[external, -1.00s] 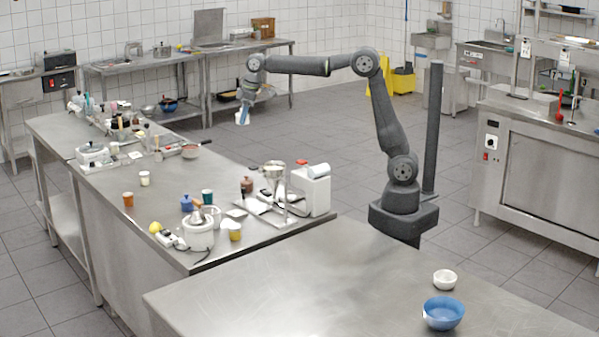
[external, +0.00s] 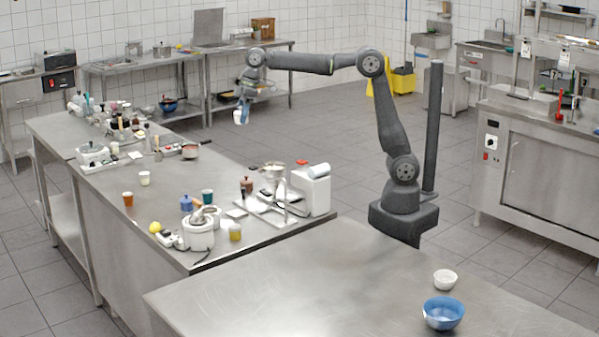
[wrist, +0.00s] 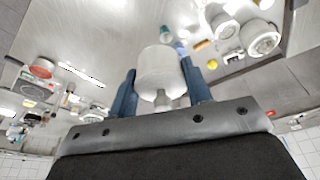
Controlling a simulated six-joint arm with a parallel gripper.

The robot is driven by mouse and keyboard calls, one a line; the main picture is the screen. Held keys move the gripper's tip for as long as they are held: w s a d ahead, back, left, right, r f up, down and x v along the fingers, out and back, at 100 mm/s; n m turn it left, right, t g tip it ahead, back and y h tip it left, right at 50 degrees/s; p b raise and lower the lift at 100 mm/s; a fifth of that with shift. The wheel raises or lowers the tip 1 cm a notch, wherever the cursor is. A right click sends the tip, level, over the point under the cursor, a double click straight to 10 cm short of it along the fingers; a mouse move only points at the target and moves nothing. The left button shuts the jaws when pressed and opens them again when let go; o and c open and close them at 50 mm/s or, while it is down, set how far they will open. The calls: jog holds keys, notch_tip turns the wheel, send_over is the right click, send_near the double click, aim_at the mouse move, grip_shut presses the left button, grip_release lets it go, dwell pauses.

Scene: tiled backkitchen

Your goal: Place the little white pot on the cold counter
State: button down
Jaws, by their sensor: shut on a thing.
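The little white pot (wrist: 160,70) sits between the two blue fingers of my gripper (wrist: 160,84) in the wrist view. My gripper is shut on it, with one finger on each side. In the external view my gripper (external: 242,108) points down from the outstretched arm. The pot (external: 238,119) shows there as a small white spot at the fingertips, held in the air. I cannot tell which of the steel counters is the cold one.
The long steel counter (external: 110,235) at left carries cups, bottles, a lidded white pot (external: 92,153) and a white appliance (external: 315,190). A front steel table (external: 300,285) holds a blue bowl (external: 443,313) and a white bowl (external: 445,279); its left part is clear.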

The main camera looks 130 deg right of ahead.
jog(key=w+a+n+y, duration=0.1)
jog(key=w+a+n, duration=0.15)
jog(key=a, duration=0.55)
jog(key=w+a+n, duration=0.2)
jog(key=w+a, duration=0.2)
jog(key=a, duration=0.4)
jog(key=n+g+y, duration=0.1)
jog(key=n+y, duration=0.2)
jog(key=n, duration=0.8)
send_over(400, 273)
jog(key=f, duration=1.6)
jog(key=d+f, duration=0.1)
jog(key=f, duration=0.8)
jog(key=shift+s, duration=0.25)
jog(key=shift+a+f, duration=0.1)
jog(key=shift+f, duration=2)
